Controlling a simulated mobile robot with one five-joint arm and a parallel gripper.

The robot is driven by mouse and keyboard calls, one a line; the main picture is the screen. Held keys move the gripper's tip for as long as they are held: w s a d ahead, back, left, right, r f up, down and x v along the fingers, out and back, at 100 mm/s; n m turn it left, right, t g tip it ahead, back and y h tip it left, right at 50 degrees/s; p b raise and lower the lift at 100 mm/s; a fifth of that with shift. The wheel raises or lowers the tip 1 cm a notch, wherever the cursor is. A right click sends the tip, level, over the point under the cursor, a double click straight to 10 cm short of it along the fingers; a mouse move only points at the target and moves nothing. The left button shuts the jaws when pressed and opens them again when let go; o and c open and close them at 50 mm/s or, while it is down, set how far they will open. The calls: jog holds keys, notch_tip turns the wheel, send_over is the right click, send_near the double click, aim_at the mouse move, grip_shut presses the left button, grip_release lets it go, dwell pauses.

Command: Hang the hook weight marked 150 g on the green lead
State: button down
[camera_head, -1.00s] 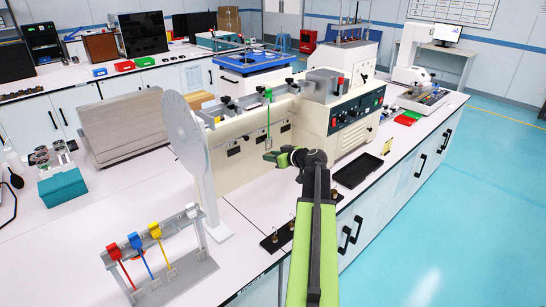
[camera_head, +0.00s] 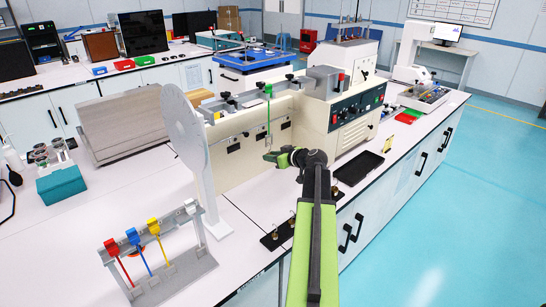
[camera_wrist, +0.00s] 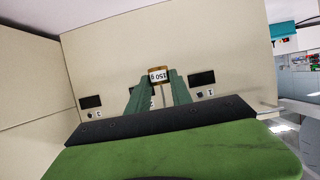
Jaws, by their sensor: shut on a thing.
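My gripper (camera_head: 270,158) is in front of the cream tester, below the green lead (camera_head: 267,112). The lead hangs down from the tester's upper rail. In the wrist view my gripper (camera_wrist: 157,92) is shut on a small brass-coloured weight (camera_wrist: 158,75). Its white label reads 150 g, upside down in that picture. In the head view the weight is too small and hidden by the jaws to make out. The lead's lower end comes down close above the jaws. I cannot tell whether hook and lead touch.
The cream tester (camera_head: 245,158) stands right behind the gripper. A white disc (camera_head: 184,125) stands to its left. A grey stand (camera_head: 178,278) holds red, blue and yellow leads. A black weight holder (camera_head: 277,238) and a black tray (camera_head: 358,168) lie near the bench edge.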

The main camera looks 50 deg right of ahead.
jog(key=shift+f, duration=0.1)
jog(key=c, duration=1.1)
grip_release()
jog(key=shift+s, duration=0.1)
jog(key=p+v, duration=0.6)
jog(key=v, duration=1.1)
jog(key=shift+s+p, duration=0.2)
jog(key=shift+p, duration=0.15)
